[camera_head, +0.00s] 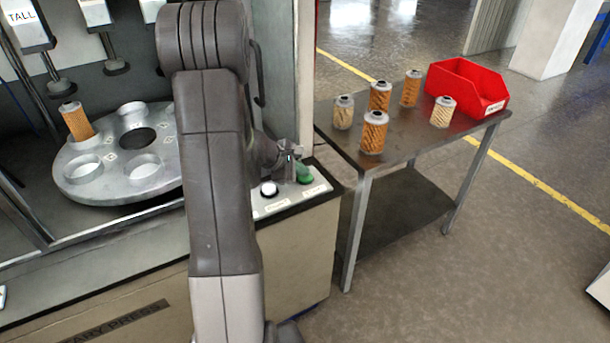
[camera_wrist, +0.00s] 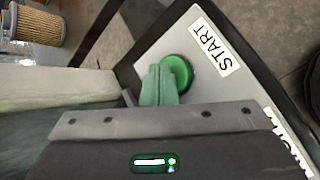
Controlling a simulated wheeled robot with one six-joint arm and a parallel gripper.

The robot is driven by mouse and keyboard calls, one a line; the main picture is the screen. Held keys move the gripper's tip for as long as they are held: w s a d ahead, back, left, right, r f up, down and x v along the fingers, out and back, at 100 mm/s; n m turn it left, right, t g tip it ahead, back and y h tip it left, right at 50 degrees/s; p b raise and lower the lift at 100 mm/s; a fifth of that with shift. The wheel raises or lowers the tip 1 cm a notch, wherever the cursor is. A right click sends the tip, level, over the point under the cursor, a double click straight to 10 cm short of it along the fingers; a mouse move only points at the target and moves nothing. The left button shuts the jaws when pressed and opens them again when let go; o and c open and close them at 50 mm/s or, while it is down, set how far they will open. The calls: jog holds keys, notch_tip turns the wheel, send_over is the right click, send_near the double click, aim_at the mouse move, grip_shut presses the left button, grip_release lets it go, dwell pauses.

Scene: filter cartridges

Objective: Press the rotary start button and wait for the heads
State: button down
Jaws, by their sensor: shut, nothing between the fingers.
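The green start button (camera_head: 304,175) sits on the right of a light control panel on the press. In the wrist view the green button (camera_wrist: 182,70) is beside a START label (camera_wrist: 215,47). My gripper (camera_head: 289,158) is shut and empty, its fingertips (camera_wrist: 160,78) at the button and partly covering it. I cannot tell whether they touch or push it. The round rotary table (camera_head: 112,188) has several pockets, and an orange cartridge (camera_head: 76,121) stands in one at the left. The press heads (camera_head: 62,86) hang above the table, one labelled TALL.
A white button (camera_head: 269,188) is on the same panel. A metal side table (camera_head: 420,146) at the right holds several cartridges (camera_head: 374,132) and a red bin (camera_head: 462,88). A cabinet post (camera_head: 306,75) stands behind my gripper. Floor right of the side table is clear.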

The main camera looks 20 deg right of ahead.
aim_at(301, 178)
jog(key=shift+r, duration=0.1)
jog(key=shift+r+p, duration=0.55)
jog(key=shift+r, duration=0.3)
jog(key=shift+r+p, duration=1.65)
jog(key=shift+r, duration=0.9)
jog(key=shift+f, duration=0.25)
jog(key=shift+f+b, duration=0.6)
jog(key=p, duration=0.2)
jog(key=shift+r+p, duration=0.3)
jog(key=shift+r, duration=0.05)
jog(key=shift+p, duration=0.45)
